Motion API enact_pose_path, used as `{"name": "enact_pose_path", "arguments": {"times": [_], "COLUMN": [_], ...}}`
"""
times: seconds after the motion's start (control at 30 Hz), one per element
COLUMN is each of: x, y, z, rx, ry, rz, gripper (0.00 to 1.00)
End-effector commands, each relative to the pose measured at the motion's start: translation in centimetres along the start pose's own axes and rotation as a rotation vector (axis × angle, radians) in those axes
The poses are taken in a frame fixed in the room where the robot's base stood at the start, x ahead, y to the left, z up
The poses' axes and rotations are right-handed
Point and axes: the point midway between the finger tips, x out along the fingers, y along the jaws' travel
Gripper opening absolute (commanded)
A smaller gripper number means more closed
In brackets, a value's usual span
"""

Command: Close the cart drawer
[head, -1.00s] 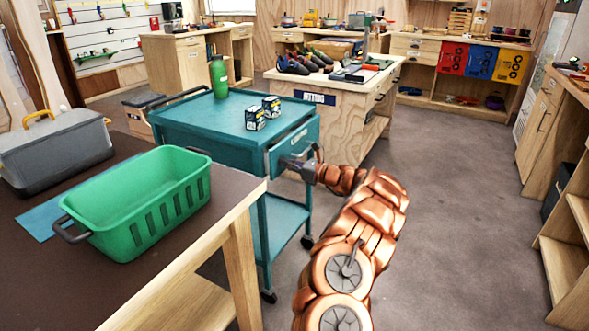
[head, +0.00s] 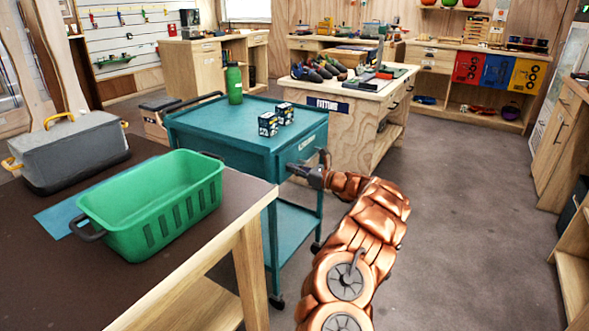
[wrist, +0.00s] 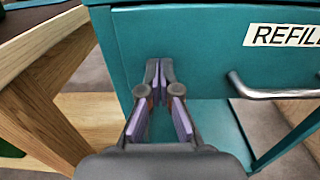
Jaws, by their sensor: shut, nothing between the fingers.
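The teal cart (head: 205,130) stands beyond the wooden table. Its drawer front (head: 307,147) sits flush or nearly flush with the cart body; a small gap cannot be ruled out. In the wrist view the drawer front (wrist: 195,45) fills the upper part, with a REFILL label and a silver bar handle (wrist: 285,92) on the right. My gripper (head: 298,169) is shut and empty at the drawer front. In the wrist view its fingertips (wrist: 159,66) are at the panel's lower left, left of the handle, apparently touching it.
A green bottle (head: 234,83) and two small boxes (head: 268,124) stand on the cart top. The table (head: 190,245) with a green basket (head: 150,215) and grey case (head: 75,152) is at the left. Open floor (head: 460,220) lies to the right.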

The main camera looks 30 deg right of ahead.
Motion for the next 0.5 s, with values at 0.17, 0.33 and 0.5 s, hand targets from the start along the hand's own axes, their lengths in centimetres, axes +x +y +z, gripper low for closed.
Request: {"name": "enact_pose_path", "arguments": {"times": [0.17,0.33,0.5], "x": [-2.6,-6.4,-9.8], "y": [-0.6,-0.8,-0.9], "z": [0.1,0.1,0.0], "rx": [0.003,0.001,0.004], "ry": [-0.001,-0.002,-0.001], "rz": [-0.009,-0.012,-0.016], "gripper": [0.0,0.0,0.0]}}
